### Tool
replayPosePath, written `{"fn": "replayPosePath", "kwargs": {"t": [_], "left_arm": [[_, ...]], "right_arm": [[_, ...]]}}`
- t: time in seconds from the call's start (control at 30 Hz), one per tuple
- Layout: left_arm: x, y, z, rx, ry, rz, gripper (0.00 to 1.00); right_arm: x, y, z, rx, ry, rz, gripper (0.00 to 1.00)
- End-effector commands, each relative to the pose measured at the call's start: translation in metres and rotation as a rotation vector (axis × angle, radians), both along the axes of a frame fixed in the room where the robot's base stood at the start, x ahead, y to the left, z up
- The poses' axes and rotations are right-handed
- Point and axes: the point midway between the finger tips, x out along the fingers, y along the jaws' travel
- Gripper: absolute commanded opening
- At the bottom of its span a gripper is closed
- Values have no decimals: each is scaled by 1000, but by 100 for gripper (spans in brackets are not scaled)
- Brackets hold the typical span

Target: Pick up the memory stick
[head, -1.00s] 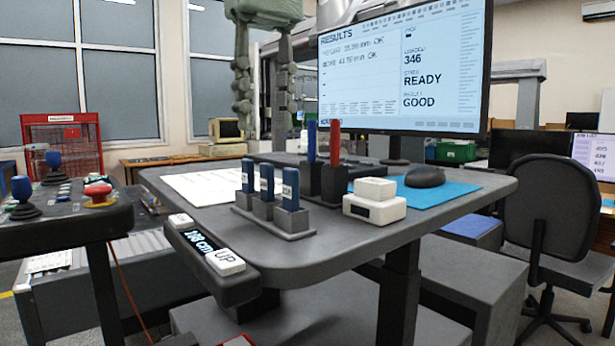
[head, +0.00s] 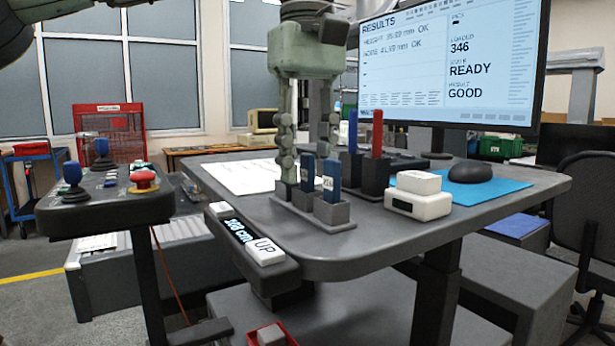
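The memory sticks are blue with white labels and stand upright in a grey holder (head: 318,220) on the grey table. The middle stick (head: 307,171) and the right stick (head: 331,180) show. The left stick's place is behind a finger of my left gripper, so I cannot see that stick. My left gripper (head: 305,165) is green and points down from above, its fingers spread apart over the holder. One finger reaches down at the left slot and the other is behind the sticks. I cannot tell whether either finger touches a stick. My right gripper is not in view.
A black holder (head: 375,180) with a blue and a red pen-like item stands just behind. A white box-shaped device (head: 419,203), a blue mat (head: 490,191) and a black mouse (head: 470,172) are to the right. A control panel (head: 262,252) is on the table's front edge. A joystick console (head: 105,207) stands left.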

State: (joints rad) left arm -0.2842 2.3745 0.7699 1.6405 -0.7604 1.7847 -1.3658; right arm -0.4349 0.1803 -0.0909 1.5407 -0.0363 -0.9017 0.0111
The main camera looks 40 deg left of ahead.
Motion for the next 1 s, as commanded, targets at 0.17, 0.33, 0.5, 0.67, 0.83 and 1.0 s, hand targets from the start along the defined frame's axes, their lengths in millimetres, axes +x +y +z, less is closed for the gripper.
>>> {"fn": "replayPosePath", "kwargs": {"t": [0.17, 0.33, 0.5, 0.67, 0.83, 1.0], "left_arm": [[0, 0, 0, 0, 0, 0, 18], [0, 0, 0, 1, 0, 0, 0], [0, 0, 1, 1, 0, 0, 0], [0, 0, 2, 1, 0, 0, 0], [0, 0, 12, 3, -1, 1, 0], [1, -1, 40, 3, -3, 1, 0]], "right_arm": [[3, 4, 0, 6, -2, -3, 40], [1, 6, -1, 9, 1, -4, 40], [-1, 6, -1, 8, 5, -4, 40], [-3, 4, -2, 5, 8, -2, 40], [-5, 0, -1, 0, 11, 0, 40], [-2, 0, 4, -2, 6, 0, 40]]}}
